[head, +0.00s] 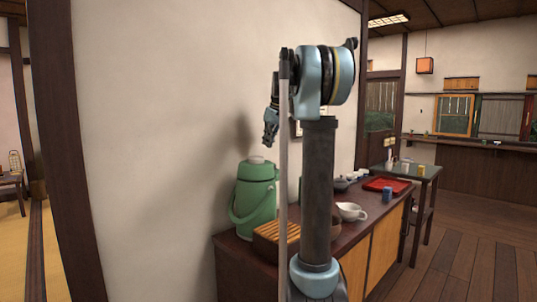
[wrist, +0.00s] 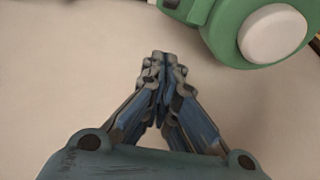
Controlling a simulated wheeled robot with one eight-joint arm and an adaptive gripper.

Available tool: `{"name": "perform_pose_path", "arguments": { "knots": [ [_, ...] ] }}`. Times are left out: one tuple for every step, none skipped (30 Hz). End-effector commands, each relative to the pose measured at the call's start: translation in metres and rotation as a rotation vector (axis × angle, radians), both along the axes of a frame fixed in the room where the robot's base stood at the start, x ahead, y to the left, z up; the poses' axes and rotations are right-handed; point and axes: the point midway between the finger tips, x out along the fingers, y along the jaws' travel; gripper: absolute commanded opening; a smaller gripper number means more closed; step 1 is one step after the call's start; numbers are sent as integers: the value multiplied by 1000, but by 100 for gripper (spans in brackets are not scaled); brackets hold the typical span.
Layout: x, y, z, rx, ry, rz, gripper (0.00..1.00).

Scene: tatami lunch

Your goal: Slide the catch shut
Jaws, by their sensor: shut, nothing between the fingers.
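I cannot make out a catch in either view. My gripper (head: 269,140) points down in the head view, above and slightly right of a green vacuum jug, in front of the pale wall. In the wrist view the gripper's fingertips (wrist: 163,60) meet, with nothing between them. My arm's column hides part of the sideboard and wall behind it.
The green jug (head: 256,200) with a white lid stands on the dark sideboard (head: 232,252); it also shows in the wrist view (wrist: 222,25). Floor at right is clear.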

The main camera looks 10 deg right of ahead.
Motion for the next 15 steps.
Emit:
{"name": "perform_pose_path", "arguments": {
  "knots": [
    [2, 1, -5, 0, 0, 0, 0],
    [3, 1, -9, 0, 0, 0, 0],
    [4, 2, -14, 0, 0, -1, 0],
    [5, 3, -19, 0, 0, 0, 0],
    [7, 4, -23, 0, 0, 0, 0],
    [9, 5, -30, 0, 0, 0, 0],
    [10, 6, -35, 0, 0, 0, 0],
    [11, 7, -40, 0, 0, 0, 0],
    [13, 9, -47, 0, 0, 1, 0],
    [15, 10, -52, 0, 0, 1, 0],
    [16, 11, -57, 0, 0, 1, 0],
    [18, 12, -64, 0, 0, 0, 0],
    [20, 13, -69, 0, 0, 0, 0],
    [21, 14, -74, 0, 0, 0, 0],
    [23, 15, -80, 0, 0, -1, 0]
  ]
}}
